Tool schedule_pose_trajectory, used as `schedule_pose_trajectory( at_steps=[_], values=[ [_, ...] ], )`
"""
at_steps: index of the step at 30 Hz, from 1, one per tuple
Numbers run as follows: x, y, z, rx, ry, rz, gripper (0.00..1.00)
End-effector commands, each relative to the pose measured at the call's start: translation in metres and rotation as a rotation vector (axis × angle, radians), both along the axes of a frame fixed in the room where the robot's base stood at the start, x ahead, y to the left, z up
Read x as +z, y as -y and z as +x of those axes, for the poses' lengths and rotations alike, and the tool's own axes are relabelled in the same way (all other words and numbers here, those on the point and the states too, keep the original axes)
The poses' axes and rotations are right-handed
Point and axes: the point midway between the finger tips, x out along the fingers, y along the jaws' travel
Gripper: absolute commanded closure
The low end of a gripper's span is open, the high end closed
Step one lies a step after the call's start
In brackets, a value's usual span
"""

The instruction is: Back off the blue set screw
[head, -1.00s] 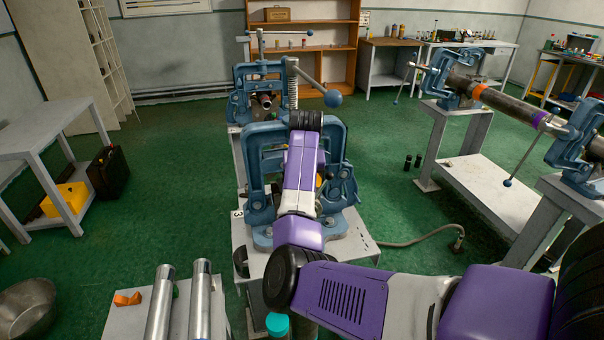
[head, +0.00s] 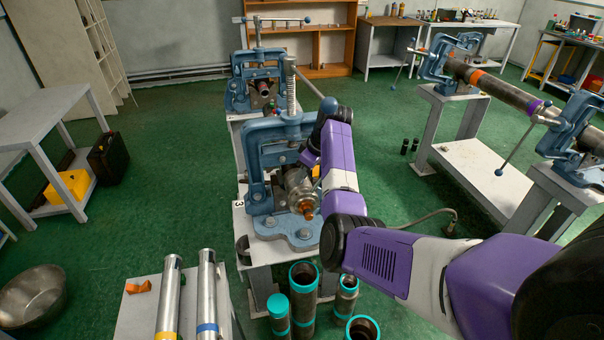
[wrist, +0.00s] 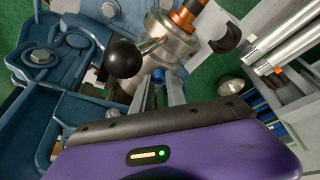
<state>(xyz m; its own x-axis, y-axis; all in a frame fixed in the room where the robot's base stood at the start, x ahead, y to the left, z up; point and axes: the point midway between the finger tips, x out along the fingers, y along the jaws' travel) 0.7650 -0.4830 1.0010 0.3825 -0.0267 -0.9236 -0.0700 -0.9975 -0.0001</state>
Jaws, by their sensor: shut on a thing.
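The blue set screw (wrist: 158,75) shows as a small blue piece at the side of a round metal fitting (wrist: 168,45) in the wrist view. My gripper (wrist: 160,88) has its two grey fingers at the fitting, closed on the blue screw. The fingers partly hide it. An orange-brown piece (wrist: 187,14) sticks out of the fitting's end. In the head view the fitting (head: 297,185) sits in the near blue vise (head: 256,150), its orange end (head: 304,206) facing me. My arm covers the fingers and the screw there.
A dark ball on a rod (wrist: 124,58) is close beside my fingers. The vise frame (wrist: 70,45) stands to the left in the wrist view. Teal-rimmed pipes (head: 303,300) stand in front of the vise stand. Two silver tubes (head: 207,290) lie at lower left.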

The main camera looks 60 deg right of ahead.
Motion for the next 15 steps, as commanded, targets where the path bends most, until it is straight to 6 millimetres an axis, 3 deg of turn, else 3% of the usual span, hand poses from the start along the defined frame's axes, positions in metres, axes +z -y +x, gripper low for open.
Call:
schedule_pose_trajectory(
  at_steps=[15],
  values=[
    [-0.0052,0.0041,-0.0002,0.467,-0.002,0.001,1.0]
  ],
)
